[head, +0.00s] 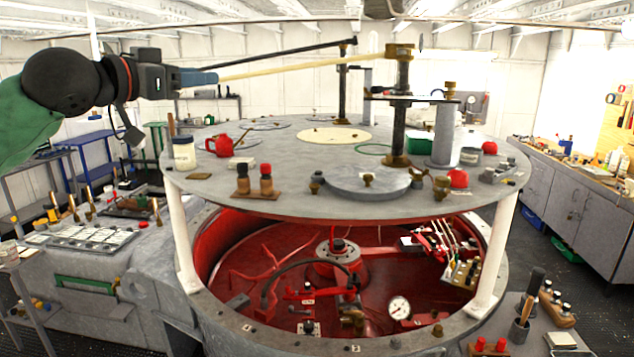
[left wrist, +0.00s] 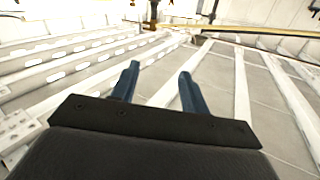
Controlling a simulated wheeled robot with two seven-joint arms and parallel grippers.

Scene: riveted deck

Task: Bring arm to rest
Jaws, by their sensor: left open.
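My left arm comes in from the upper left of the head view, with a green sleeve-like link and a black rounded joint. My left gripper (head: 208,78) is held level in the air, above and left of the round grey table. In the left wrist view the two blue fingers of the left gripper (left wrist: 158,82) stand apart with nothing between them. Behind them that view shows white ceiling beams and panels. My right gripper is not in either view.
A round grey deck (head: 285,168) on white posts carries a red teapot (head: 220,145), a jar (head: 184,153) and brass fittings. A tall post (head: 401,100) with a long pale rod (head: 300,66) rises near the gripper's height. A red pit (head: 270,250) lies below.

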